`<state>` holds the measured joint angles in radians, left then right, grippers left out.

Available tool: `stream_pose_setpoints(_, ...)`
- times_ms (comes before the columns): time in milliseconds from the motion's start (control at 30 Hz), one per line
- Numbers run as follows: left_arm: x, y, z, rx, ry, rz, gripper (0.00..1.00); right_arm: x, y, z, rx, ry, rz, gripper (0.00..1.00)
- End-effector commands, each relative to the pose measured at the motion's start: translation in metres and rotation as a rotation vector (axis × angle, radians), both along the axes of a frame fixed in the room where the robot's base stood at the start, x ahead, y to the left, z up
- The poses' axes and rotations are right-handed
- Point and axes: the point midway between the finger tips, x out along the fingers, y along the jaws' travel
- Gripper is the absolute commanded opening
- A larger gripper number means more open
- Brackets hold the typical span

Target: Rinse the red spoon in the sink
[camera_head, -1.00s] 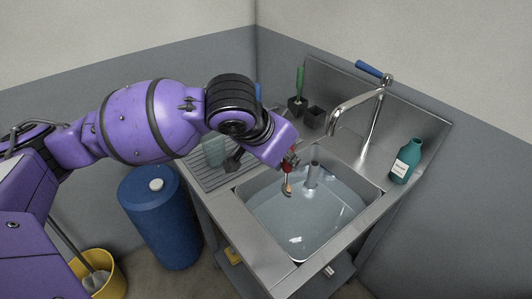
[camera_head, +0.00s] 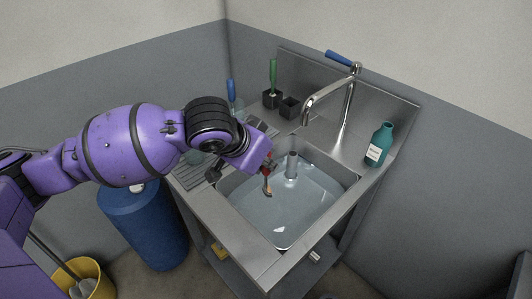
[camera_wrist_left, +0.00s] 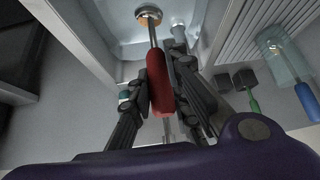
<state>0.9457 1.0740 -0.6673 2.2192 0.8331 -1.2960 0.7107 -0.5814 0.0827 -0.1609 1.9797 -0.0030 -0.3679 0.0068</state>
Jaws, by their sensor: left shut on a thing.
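My left gripper (camera_head: 267,165) is over the left part of the sink basin, pointing down. It is shut on the red handle of the spoon (camera_wrist_left: 157,80), with its fingers on either side of it. The spoon's metal bowl hangs below the gripper (camera_head: 268,191); I cannot tell whether it touches the water. The sink (camera_head: 232,208) is a steel basin with clear water (camera_head: 300,205) and an upright pipe (camera_head: 292,165) in it. The tap (camera_head: 330,92) arches over the back of the basin, with a blue lever; no stream shows. My right gripper is out of view.
A teal bottle (camera_head: 380,146) stands on the right ledge. Black holders, one with a green-handled tool (camera_head: 273,77), stand at the back left. A glass jar with a blue-handled tool (camera_wrist_left: 281,57) is on the drainboard. A blue barrel (camera_head: 150,235) and yellow bucket (camera_head: 92,272) stand left.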

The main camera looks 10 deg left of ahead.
Motion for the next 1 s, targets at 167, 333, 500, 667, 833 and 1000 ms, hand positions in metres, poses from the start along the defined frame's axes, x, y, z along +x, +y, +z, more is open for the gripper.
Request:
stream_pose_setpoints(167,0.0,0.0,-0.019,-0.001,0.004,0.001,0.0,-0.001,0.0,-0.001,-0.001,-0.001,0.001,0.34)
stream_pose_setpoints(333,-0.001,0.0,-0.034,-0.001,0.005,0.001,0.0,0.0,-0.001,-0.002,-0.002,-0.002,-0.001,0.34)
stream_pose_setpoints(500,-0.001,0.0,-0.049,0.0,0.003,0.0,0.0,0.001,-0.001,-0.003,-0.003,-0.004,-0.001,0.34)
stream_pose_setpoints(667,0.0,0.0,-0.064,0.0,0.004,0.001,0.0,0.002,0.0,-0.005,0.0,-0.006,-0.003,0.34)
stream_pose_setpoints(833,-0.001,0.0,-0.079,0.0,0.004,0.001,0.0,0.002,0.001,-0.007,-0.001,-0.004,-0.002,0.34)
stream_pose_setpoints(1000,0.0,0.0,-0.094,-0.001,0.003,0.001,0.0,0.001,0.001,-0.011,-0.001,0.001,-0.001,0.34)
